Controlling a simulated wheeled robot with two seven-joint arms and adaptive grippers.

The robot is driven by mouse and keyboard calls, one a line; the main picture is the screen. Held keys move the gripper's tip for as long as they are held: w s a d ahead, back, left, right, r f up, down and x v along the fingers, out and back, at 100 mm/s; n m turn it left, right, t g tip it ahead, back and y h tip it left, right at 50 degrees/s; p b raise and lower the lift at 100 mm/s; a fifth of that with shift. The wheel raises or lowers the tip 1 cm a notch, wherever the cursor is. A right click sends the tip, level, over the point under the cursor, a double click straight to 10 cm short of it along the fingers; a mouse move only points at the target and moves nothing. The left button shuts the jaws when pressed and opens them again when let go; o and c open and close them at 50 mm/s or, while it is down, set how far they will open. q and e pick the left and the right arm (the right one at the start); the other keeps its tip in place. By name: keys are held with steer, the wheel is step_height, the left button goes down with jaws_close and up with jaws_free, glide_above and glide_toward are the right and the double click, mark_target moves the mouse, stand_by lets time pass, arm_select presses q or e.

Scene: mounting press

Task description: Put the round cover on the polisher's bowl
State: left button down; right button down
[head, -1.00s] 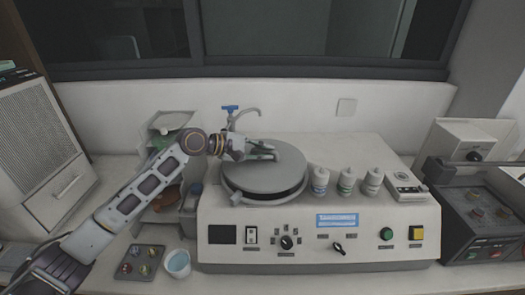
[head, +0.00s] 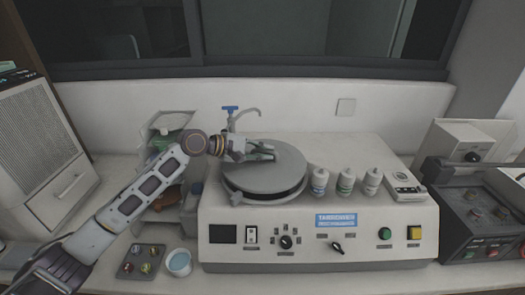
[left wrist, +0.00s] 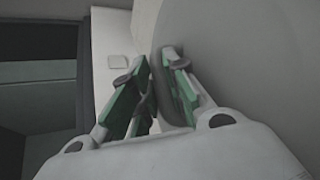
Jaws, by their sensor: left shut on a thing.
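The round grey cover (head: 275,165) lies flat over the polisher's bowl (head: 248,196) at the left of the white machine (head: 320,240). A dark band shows under the cover's edge; I cannot tell whether the cover rests fully on the bowl or is slightly above it. My left gripper (head: 264,153) is over the cover's back left part. In the left wrist view, its green-padded fingers (left wrist: 160,88) are shut on a grey part of the cover, whose broad face (left wrist: 240,50) fills the upper right. My right gripper is out of view.
A faucet with a blue handle (head: 231,110) stands behind the bowl. Several white bottles (head: 345,182) stand just right of it. A tray of samples (head: 141,262) and a white cup (head: 179,262) are at front left. A shelf unit (head: 160,125) stands behind my left arm.

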arm_select(q)
steer(key=shift+r, duration=0.1)
stand_by(0.5)
steer(key=c, duration=1.3)
jaws_free()
steer(key=shift+c, duration=0.2)
steer(key=shift+a, duration=0.1)
steer(key=shift+v, duration=5.9)
steer(key=shift+s, duration=0.1)
